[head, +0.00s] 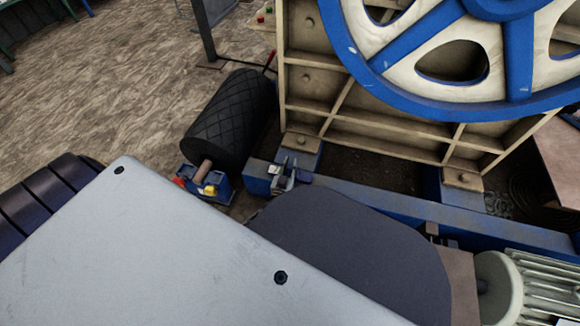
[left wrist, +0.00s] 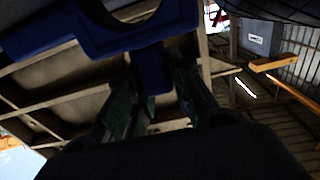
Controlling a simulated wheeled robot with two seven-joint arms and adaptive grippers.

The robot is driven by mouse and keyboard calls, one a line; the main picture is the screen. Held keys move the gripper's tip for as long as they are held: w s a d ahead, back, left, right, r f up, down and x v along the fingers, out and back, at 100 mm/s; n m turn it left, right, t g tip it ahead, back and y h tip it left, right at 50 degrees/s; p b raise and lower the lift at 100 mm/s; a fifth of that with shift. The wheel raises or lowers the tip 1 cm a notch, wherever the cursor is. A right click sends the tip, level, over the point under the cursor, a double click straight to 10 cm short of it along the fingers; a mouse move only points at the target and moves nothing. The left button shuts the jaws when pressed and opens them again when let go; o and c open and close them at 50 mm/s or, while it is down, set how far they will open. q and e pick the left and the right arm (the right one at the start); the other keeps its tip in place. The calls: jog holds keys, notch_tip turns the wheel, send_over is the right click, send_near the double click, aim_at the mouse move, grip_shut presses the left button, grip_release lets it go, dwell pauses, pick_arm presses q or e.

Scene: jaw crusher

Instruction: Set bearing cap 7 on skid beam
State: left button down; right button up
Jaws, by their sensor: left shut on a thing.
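In the left wrist view, a dark blue bearing cap (left wrist: 150,72) with a rounded cut-out shows at the top. Its narrow lower part is between the two dark fingers of my left gripper (left wrist: 152,98), which is shut on it. No number on it can be read. In the head view, my left gripper (head: 285,178) appears small, near the left end of the blue skid beam (head: 400,207). I cannot tell there whether the cap touches the beam. My right gripper is not in view.
The crusher's ribbed beige frame (head: 365,105) and big blue flywheel (head: 520,50) stand behind the beam. A black patterned roller (head: 230,115) is to the left, with a small blue bracket (head: 222,185). A finned motor (head: 545,285) is at right. Grey and dark panels hide the foreground.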

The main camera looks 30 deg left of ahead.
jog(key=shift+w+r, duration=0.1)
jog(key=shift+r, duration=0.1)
pick_arm(q)
jog(key=c, duration=1.3)
grip_release()
jog(key=shift+o, duration=0.2)
jog(key=shift+f, duration=0.1)
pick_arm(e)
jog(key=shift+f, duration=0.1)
pick_arm(q)
jog(key=shift+s+d+p, duration=0.15)
jog(key=shift+s+p, duration=0.15)
jog(key=shift+s, duration=0.3)
jog(key=p+v, duration=0.3)
jog(key=v, duration=0.7)
jog(key=shift+s+p, duration=0.3)
jog(key=shift+s, duration=0.1)
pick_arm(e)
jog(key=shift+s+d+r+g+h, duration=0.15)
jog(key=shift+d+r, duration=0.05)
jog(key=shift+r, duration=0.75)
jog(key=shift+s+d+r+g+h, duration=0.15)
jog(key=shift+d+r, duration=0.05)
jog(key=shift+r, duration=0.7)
pick_arm(q)
jog(key=shift+w+d, duration=0.1)
jog(key=shift+d, duration=0.05)
